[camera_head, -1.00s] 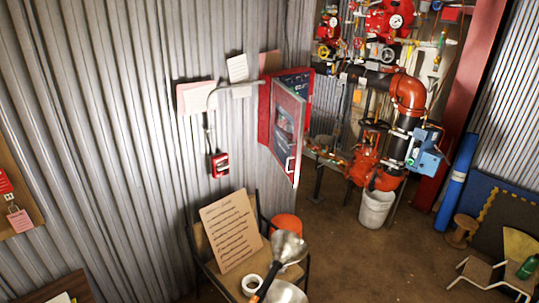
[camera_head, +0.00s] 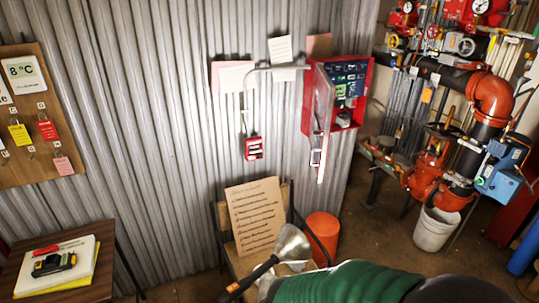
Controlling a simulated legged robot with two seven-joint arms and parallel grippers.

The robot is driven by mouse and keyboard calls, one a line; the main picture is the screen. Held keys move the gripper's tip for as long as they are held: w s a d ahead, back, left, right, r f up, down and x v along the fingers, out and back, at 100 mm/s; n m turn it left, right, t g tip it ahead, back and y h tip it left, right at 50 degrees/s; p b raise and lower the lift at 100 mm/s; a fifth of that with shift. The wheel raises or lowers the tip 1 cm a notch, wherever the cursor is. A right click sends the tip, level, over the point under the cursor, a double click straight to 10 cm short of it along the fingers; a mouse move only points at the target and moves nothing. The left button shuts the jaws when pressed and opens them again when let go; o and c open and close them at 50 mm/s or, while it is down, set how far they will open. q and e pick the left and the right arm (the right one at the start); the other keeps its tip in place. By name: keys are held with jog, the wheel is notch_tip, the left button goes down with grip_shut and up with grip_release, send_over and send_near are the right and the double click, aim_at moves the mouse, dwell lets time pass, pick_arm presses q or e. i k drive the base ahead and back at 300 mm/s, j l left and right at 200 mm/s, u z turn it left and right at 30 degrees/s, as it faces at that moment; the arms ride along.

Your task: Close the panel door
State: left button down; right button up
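The red panel box (camera_head: 363,88) is fixed to the corrugated wall right of the middle. Its panel door (camera_head: 322,110) stands open, hinged at the box's left side and swung out towards me. The door is seen nearly edge-on, with a pale frame and a latch low on its free edge. Green and blue parts inside the box are exposed. Neither of my grippers is in view.
A chair (camera_head: 222,223) with a text board (camera_head: 255,217), a funnel (camera_head: 291,246) and a black-and-orange tool (camera_head: 250,279) stands below. A large green ribbed form (camera_head: 350,284), unclear what, crosses the bottom. An orange bucket (camera_head: 322,234) and red pipework (camera_head: 428,160) are to the right.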

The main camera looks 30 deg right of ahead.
aim_at(323, 99)
jog(key=l+u, duration=0.45)
jog(key=l, duration=0.8)
jog(key=l+u, duration=0.15)
jog(key=l, duration=1.3)
jog(key=k, duration=0.05)
